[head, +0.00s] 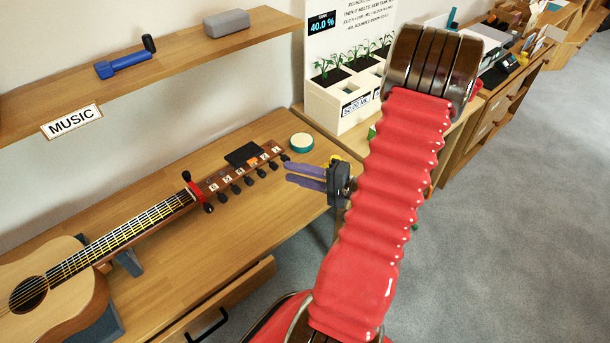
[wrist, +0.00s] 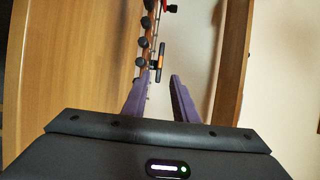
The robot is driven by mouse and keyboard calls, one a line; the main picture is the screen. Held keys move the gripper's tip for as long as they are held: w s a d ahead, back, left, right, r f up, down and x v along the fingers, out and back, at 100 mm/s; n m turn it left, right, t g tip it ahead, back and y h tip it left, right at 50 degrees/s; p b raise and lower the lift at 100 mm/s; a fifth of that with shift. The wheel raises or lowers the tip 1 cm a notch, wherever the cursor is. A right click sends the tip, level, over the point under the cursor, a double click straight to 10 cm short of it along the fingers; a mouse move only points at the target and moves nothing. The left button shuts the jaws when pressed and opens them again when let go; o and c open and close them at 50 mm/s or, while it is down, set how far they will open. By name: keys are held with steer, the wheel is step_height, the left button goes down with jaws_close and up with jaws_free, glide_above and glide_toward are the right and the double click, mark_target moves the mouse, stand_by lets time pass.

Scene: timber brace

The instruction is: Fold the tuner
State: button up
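The tuner (head: 242,154) is a dark flat panel standing at the headstock (head: 240,175) of the acoustic guitar (head: 45,288). A small orange part shows beside it. In the wrist view the tuner (wrist: 161,56) is a thin dark bar seen edge-on, with an orange piece, ahead of my fingertips. My gripper (head: 289,173) has purple fingers pointing left towards the headstock's end. In the wrist view my gripper (wrist: 160,78) is open, with an empty gap between the fingers. The tuner lies beyond the fingertips and looks apart from them.
The guitar lies on a wooden bench (head: 165,275) with a red capo (head: 193,190) on its neck. A round teal-edged tin (head: 302,142) sits near the gripper. A wall shelf (head: 150,80) hangs above. A planter box (head: 345,105) stands behind.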

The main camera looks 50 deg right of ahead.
steer(key=shift+v, duration=1.4)
steer(key=shift+c, duration=0.5)
